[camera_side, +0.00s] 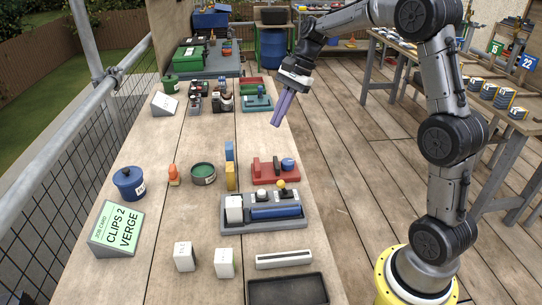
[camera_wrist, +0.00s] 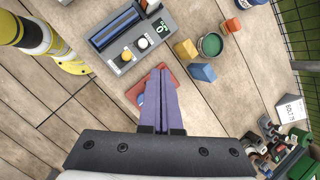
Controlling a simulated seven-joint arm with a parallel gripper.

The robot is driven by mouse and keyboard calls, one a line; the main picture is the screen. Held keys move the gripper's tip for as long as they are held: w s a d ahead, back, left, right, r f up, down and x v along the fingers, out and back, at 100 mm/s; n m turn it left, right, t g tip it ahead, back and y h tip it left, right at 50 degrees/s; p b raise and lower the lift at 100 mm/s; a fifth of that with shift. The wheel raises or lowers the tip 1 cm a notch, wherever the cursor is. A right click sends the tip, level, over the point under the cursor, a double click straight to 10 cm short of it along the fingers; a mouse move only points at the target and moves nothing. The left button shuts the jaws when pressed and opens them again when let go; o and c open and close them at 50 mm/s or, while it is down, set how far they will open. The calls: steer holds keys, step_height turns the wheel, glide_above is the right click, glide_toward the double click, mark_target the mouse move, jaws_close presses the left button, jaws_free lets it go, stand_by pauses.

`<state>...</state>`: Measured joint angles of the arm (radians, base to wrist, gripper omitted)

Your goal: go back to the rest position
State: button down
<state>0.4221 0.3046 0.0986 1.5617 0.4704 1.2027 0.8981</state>
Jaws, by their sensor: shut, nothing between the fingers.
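My gripper (camera_side: 283,108) has purple fingers, shut together with nothing between them. In the side view it hangs in the air near the bench's right edge, tilted downward. In the wrist view my gripper (camera_wrist: 161,74) reaches over a red tray (camera_wrist: 135,92), which it partly hides. The same red tray (camera_side: 262,172) lies on the bench in the side view, with a blue part on it. A green job card (camera_side: 116,228) reading "CLIPS 2 VERGE" stands at the front left of the bench.
The wooden bench (camera_side: 150,280) holds a grey tray (camera_side: 233,228), a blue pot (camera_side: 129,182), a green tin (camera_side: 203,173), white blocks (camera_side: 184,257) and a black tray (camera_side: 288,291). More tools crowd its far end. The plank floor (camera_side: 345,160) right of the bench is open.

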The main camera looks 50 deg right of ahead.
steer(key=s+a+r+n+t+h, duration=0.2)
steer(key=s+a+r+n, duration=0.3)
steer(key=s+a+r, duration=0.65)
steer(key=s+d+f+n+h, duration=0.1)
steer(key=s+f+n, duration=0.3)
steer(key=s+n, duration=0.2)
steer(key=s+d+f+n+t+h, duration=0.1)
steer(key=s+f+n, duration=0.4)
steer(key=s, duration=0.4)
steer(key=shift+s+f+n, duration=0.2)
steer(key=shift+s+n, duration=0.15)
steer(key=shift+n, duration=0.25)
